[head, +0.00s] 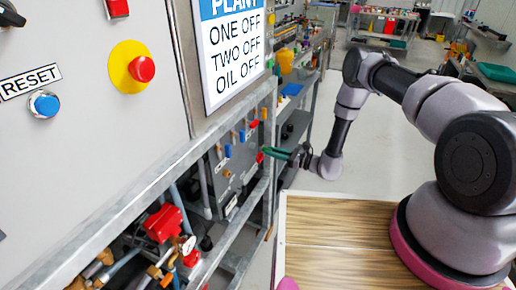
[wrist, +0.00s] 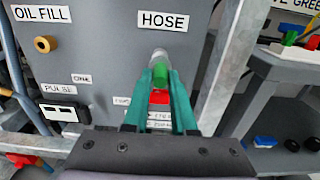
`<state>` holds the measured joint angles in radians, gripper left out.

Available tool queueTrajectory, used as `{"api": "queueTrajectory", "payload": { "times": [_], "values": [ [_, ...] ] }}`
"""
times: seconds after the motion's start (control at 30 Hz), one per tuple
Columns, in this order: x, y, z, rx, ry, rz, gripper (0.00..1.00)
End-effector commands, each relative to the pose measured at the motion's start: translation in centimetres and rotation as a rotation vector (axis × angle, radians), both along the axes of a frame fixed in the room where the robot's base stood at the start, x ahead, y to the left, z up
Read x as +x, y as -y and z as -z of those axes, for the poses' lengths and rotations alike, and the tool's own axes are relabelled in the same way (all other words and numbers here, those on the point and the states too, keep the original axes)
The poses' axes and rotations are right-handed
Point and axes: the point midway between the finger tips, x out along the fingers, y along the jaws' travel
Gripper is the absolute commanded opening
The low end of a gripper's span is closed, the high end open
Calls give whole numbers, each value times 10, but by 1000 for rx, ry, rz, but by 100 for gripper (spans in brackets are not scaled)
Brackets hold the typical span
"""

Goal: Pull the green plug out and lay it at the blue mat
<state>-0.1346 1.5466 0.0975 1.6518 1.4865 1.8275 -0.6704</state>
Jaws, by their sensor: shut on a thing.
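The green plug (wrist: 160,77) sits at a round metal fitting under the HOSE label on the grey panel in the wrist view. My gripper (wrist: 161,82) has its two green fingers on either side of the plug and is shut on it. In the head view my gripper (head: 267,151) reaches left to the panel; the plug cannot be told apart from the green fingers there. A flat blue patch (head: 292,89) on the shelf behind looks like the blue mat. A small blue thing (wrist: 265,141) shows at right in the wrist view; I cannot tell whether it is the mat.
A red part (wrist: 159,97) is just below the plug. A galvanized upright (wrist: 238,60) stands close to the right of my fingers. A grey rail (head: 190,155) runs along the panel front. A yellow container (head: 285,61) stands behind the blue patch.

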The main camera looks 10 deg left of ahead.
Motion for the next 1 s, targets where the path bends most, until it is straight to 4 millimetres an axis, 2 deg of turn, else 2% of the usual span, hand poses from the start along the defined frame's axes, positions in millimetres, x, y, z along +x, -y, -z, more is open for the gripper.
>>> {"api": "queueTrajectory", "payload": {
  "times": [1.0],
  "values": [
    [-10,29,0,0,-1,0,0]
  ]
}}
